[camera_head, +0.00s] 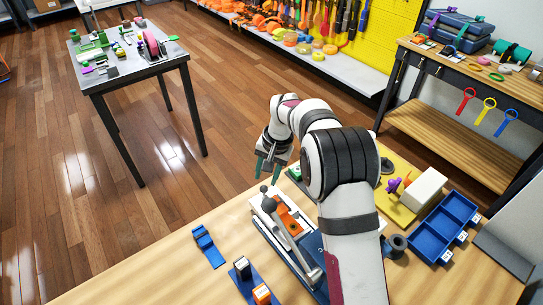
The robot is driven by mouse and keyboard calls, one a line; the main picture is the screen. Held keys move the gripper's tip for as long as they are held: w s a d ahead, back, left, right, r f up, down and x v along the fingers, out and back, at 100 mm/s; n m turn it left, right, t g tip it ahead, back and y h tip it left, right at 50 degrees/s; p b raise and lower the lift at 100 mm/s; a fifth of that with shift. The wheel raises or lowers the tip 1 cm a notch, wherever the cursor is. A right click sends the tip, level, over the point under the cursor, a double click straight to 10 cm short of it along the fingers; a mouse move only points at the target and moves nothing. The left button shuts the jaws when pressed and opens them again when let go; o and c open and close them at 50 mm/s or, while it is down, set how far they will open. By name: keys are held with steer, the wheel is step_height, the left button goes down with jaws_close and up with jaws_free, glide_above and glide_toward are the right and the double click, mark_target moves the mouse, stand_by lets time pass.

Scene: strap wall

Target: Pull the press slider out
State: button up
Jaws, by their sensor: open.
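A press-like fixture (268,226) stands on the wooden table, with a blue base and white body. An orange block (287,216), which looks like its slider, sits in the body. A grey lever (290,238) with a dark ball knob runs along the fixture. My gripper (268,168) is open and points down, above and just beyond the far end of the fixture. Nothing shows between its fingers, and it appears apart from the fixture. My arm hides the fixture's right side.
A yellow mat (397,213), a white box (424,190) and a blue tray (428,246) are right of my arm. The table's front-left surface (140,275) is clear.

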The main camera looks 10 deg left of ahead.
step_height(320, 180, up, 11)
steer(key=d, duration=0.2)
steer(key=shift+s+r, duration=0.2)
steer(key=shift+d, duration=0.1)
steer(key=s+d+r+m, duration=0.1)
steer(key=s+d+r, duration=0.15)
steer(key=s, duration=0.45)
steer(key=s+d+r, duration=0.1)
steer(key=s+d, duration=0.3)
steer(key=s, duration=0.2)
steer(key=s+d+r+m, duration=0.1)
steer(key=s+d+r, duration=0.1)
steer(key=s+d, duration=0.35)
steer(key=s+f, duration=0.2)
steer(key=s, duration=0.6)
steer(key=s+d+f+m, duration=0.1)
steer(key=s+f, duration=0.2)
steer(key=s, duration=0.5)
steer(key=shift+s+g, duration=0.25)
steer(key=shift+g, duration=0.05)
steer(key=shift+d+f, duration=0.1)
